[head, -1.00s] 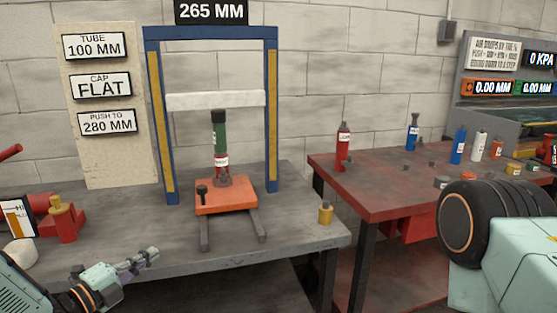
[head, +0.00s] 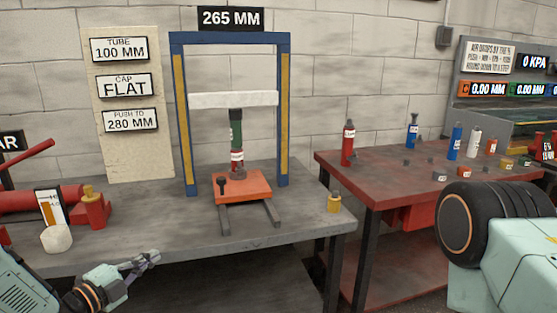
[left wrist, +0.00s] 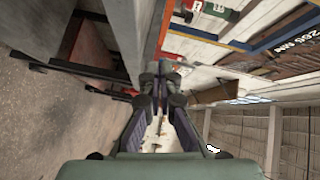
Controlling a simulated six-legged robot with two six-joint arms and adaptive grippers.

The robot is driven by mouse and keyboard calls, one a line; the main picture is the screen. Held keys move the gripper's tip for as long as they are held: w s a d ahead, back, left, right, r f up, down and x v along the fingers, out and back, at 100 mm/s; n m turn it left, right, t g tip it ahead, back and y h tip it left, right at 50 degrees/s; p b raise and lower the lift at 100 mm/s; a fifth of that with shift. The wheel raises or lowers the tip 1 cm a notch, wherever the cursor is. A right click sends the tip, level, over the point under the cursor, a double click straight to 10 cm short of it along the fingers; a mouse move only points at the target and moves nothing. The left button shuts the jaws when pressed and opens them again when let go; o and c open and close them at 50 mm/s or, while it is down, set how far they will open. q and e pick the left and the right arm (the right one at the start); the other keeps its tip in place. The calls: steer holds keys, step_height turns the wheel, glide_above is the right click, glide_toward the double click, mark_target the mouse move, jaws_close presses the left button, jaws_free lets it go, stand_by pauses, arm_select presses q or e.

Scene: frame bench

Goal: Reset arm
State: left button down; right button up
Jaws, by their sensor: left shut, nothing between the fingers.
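My left gripper (head: 146,258) is at the lower left of the head view, beside the front edge of the grey bench (head: 185,240). Its fingers are closed together with nothing between them. In the left wrist view the closed fingertips (left wrist: 164,72) are in the middle of the picture. My right gripper is not seen in these views. The blue press frame (head: 230,38) stands on the bench, with a green and red tube (head: 236,135) upright under its white crossbar (head: 233,99), on an orange plate (head: 242,187).
Red tools (head: 94,209) and a white knob (head: 56,238) are at the bench's left. A small yellow fitting (head: 334,203) sits near its right end. A red table (head: 385,185) with several bottles stands to the right. A sign above the frame (head: 230,18) reads 265 MM.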

arm_select(q)
steer(key=s+d+f+n+g+y, duration=0.3)
steer(key=s+f+n+g, duration=0.1)
steer(key=s+f+n, duration=0.45)
steer(key=s+d+f+n+g+y, duration=0.2)
steer(key=s+f+n+g+y, duration=0.15)
steer(key=s+f+n, duration=0.5)
steer(key=s+d+n+g, duration=0.1)
steer(key=s+g, duration=0.1)
steer(key=s, duration=0.6)
steer(key=s+d+f+n+g+y+p, duration=0.1)
steer(key=s+g, duration=0.2)
steer(key=s, duration=0.6)
steer(key=s+d+n+g+p, duration=0.1)
steer(key=s+n+g, duration=0.1)
steer(key=s, duration=0.6)
steer(key=shift+s+f+g, duration=0.35)
steer(key=shift+s+g, duration=0.05)
steer(key=shift+g, duration=0.15)
steer(key=shift+d, duration=0.1)
